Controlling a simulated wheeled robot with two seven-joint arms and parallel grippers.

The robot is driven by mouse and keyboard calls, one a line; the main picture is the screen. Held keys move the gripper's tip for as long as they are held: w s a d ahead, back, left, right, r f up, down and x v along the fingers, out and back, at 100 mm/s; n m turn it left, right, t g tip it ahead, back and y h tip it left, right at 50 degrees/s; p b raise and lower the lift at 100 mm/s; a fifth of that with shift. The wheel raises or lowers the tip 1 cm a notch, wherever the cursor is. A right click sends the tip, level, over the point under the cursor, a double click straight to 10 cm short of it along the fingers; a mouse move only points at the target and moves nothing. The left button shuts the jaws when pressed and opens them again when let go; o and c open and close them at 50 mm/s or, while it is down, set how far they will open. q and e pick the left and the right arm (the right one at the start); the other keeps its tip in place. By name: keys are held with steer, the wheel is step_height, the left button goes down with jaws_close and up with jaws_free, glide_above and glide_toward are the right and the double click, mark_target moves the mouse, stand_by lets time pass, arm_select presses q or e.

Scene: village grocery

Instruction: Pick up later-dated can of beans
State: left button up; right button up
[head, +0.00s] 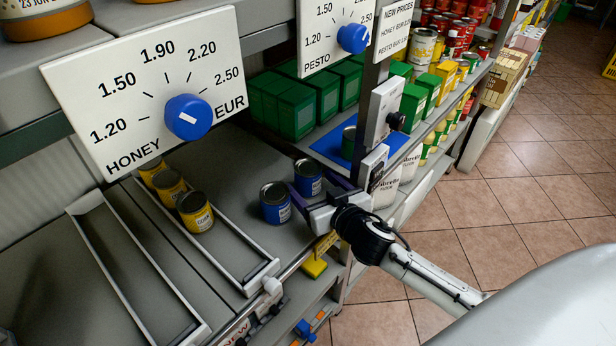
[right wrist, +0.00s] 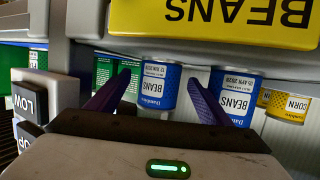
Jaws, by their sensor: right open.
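Two blue bean cans stand upright side by side on the grey shelf. The farther can (head: 307,178) is between the purple fingers of my open right gripper (head: 316,192), with no clear grip on it. The nearer can (head: 275,203) stands to its left, outside the fingers. In the right wrist view, the can between the fingers (right wrist: 158,88) has a date that seems to read JUN, its year too blurred to tell. The other can (right wrist: 234,98), right of the right finger, appears to read 05 APR 2028. My left gripper is not in view.
Yellow corn cans (head: 195,211) stand in a railed lane to the left. A yellow BEANS sign (right wrist: 215,20) hangs close in the wrist view. A shelf post (head: 372,110) and green boxes (head: 290,107) are beyond the cans. A HONEY dial board (head: 150,90) overhangs the lanes.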

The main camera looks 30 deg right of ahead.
steer(key=x, duration=0.2)
steer(key=shift+w, duration=0.3)
steer(key=shift+w+f, duration=0.15)
steer(key=shift+w, duration=0.1)
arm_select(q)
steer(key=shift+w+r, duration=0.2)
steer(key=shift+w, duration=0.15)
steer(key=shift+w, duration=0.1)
arm_select(e)
steer(key=shift+c, duration=0.3)
steer(key=c, duration=1.2)
steer(key=shift+c, duration=0.2)
